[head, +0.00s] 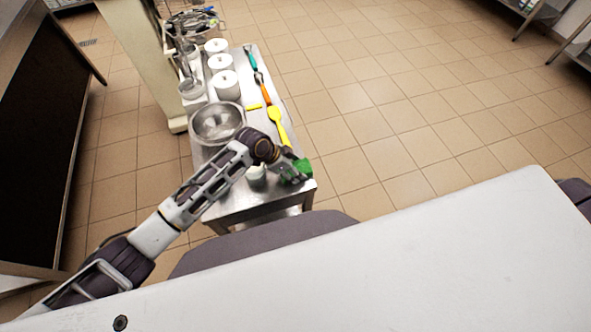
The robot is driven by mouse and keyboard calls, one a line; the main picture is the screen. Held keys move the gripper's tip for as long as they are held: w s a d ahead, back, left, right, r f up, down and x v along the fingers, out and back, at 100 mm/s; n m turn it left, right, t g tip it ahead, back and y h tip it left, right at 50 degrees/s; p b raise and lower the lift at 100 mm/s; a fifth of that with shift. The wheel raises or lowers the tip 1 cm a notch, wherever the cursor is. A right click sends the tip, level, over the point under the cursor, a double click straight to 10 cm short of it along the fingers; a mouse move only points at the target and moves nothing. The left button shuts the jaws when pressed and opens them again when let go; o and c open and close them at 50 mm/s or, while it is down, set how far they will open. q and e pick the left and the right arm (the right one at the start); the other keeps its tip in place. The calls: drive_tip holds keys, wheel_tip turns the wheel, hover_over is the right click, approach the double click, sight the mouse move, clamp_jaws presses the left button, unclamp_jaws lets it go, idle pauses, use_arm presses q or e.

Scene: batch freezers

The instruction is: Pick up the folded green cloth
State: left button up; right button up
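The green cloth (303,166) shows as a small bright green patch at the near right corner of the metal table (240,207). My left arm comes in from the left and reaches over the near end of the table. My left gripper (293,175) is right at the cloth, touching or overlapping it in this view, and hides part of it. The fingers are small and dark, so I cannot tell whether they are open or shut on the cloth. My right gripper is not in view.
A steel bowl (217,122) stands behind my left arm. A yellow spatula (278,128), an orange-handled tool (264,90) and a green-handled tool (250,58) lie along the right edge. White tubs (226,85) stand at the left. A small white container (256,177) is beside the gripper.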

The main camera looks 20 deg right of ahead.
use_arm(q)
drive_tip(key=shift+r, duration=0.1)
wheel_tip(320, 180, up, 10)
drive_tip(key=b, duration=0.1)
drive_tip(key=shift+r, duration=0.2)
idle(0.5)
drive_tip(key=shift+s+f, duration=0.1)
idle(0.7)
